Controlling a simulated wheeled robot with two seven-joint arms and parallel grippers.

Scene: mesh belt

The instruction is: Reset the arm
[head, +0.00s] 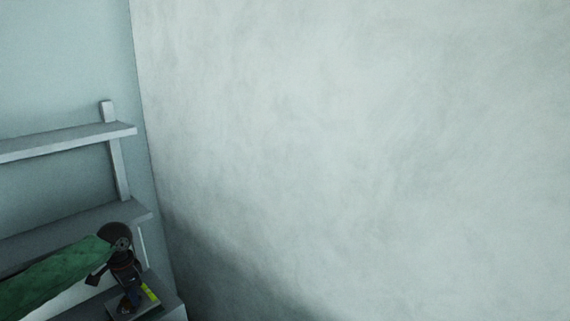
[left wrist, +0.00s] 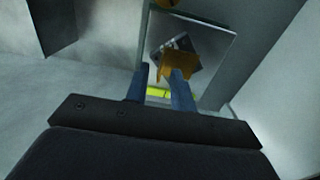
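My left gripper (head: 128,292) is at the lower left of the head view, pointing down over a small grey surface (head: 157,305). In the left wrist view its two blue-grey fingers (left wrist: 160,85) are apart, with no object held between them. An orange-yellow item (left wrist: 192,64) lies beyond the fingertips, partly hidden by one finger. I cannot tell what it is, or whether the finger touches it. My right gripper is in neither view.
A grey shelf rack (head: 70,142) stands at the left, close to my left arm. A pale wall (head: 370,150) fills the middle and right. A yellow-green strip (head: 149,292) shows beside the gripper; it also shows beyond the fingers in the left wrist view (left wrist: 157,92).

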